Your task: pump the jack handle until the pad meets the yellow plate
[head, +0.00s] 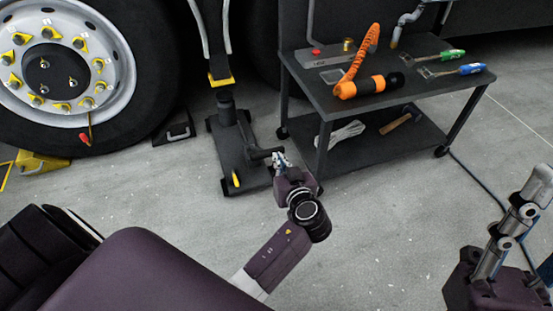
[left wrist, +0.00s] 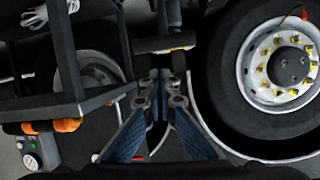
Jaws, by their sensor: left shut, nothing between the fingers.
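The dark floor jack (head: 226,150) stands on the concrete beside the big wheel. Its pad (head: 225,97) sits close below the yellow plate (head: 222,81); I cannot tell whether they touch. The short dark jack handle (head: 264,153) sticks out to the right from the jack. My left gripper (head: 279,158) is at the handle's outer end, shut with nothing between its fingers. In the left wrist view its closed blue-padded fingertips (left wrist: 160,76) point at a dark crosswise bar (left wrist: 165,43), likely the handle; contact is unclear.
A dark two-level cart (head: 420,87) with tools stands right of the jack, its near leg close to my left gripper. A wheel chock (head: 174,132) lies left of the jack, by the tyre (head: 140,100). A hose (head: 490,187) runs along the floor at right. Floor in front is clear.

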